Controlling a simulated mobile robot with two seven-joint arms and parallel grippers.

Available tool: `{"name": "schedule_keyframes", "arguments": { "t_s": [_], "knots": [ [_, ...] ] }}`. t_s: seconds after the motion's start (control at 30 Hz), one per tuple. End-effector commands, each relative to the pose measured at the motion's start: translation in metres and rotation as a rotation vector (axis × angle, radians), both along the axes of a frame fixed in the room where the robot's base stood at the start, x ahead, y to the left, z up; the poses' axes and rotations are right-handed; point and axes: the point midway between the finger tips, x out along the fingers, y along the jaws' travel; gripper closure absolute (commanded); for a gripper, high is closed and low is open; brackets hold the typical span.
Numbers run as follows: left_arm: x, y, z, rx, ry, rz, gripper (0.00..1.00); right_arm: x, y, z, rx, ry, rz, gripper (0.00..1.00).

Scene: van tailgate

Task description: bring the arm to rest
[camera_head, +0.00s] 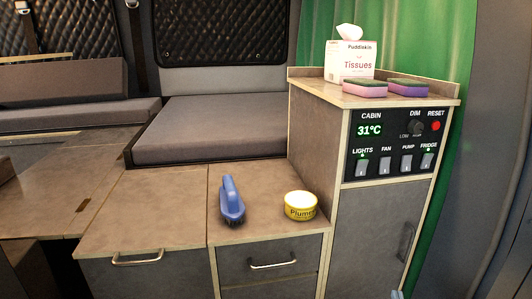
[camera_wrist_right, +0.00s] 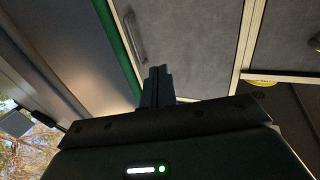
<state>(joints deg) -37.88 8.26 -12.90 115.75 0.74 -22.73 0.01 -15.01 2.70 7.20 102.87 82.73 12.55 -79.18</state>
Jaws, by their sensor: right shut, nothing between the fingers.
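My right gripper (camera_wrist_right: 158,75) shows in the right wrist view with its two fingers together and nothing between them. In the head view only a small tip of it (camera_head: 397,295) shows at the bottom edge, in front of the lower cabinet door. In the wrist view it appears in front of the cabinet door (camera_wrist_right: 205,40), apart from the door handle (camera_wrist_right: 135,38). The rest of the right arm is hidden in the head view. My left gripper is in neither view.
A blue brush (camera_head: 231,203) and a yellow tin (camera_head: 300,205) stand on the low counter (camera_head: 262,226). The tall cabinet (camera_head: 372,225) carries a switch panel (camera_head: 398,146), a tissue box (camera_head: 348,62), and two sponges, one pink-purple (camera_head: 365,89) and one green-purple (camera_head: 408,88). Handles stick out from the fronts.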

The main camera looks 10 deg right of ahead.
Motion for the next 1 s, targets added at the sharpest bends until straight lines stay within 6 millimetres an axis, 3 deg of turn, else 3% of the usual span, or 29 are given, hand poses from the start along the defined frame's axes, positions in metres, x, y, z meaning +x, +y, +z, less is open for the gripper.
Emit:
{"name": "schedule_keyframes", "arguments": {
  "t_s": [0.2,0.3,0.4,0.5,0.63,1.0],
  "knots": [
    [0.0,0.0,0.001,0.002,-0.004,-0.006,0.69,-0.04,0.104,-0.035,0.0,0.136,0.374,1.0],
    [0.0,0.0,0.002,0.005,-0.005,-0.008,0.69,-0.072,0.144,-0.061,0.022,0.267,0.503,1.0],
    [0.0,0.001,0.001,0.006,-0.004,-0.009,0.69,-0.105,0.172,-0.086,0.044,0.406,0.574,1.0],
    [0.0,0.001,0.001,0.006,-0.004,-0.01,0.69,-0.134,0.186,-0.104,0.059,0.522,0.597,1.0],
    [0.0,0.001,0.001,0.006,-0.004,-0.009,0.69,-0.158,0.193,-0.117,0.068,0.613,0.591,1.0],
    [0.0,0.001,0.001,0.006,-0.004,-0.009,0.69,-0.165,0.194,-0.12,0.07,0.643,0.581,1.0]
  ]
}}
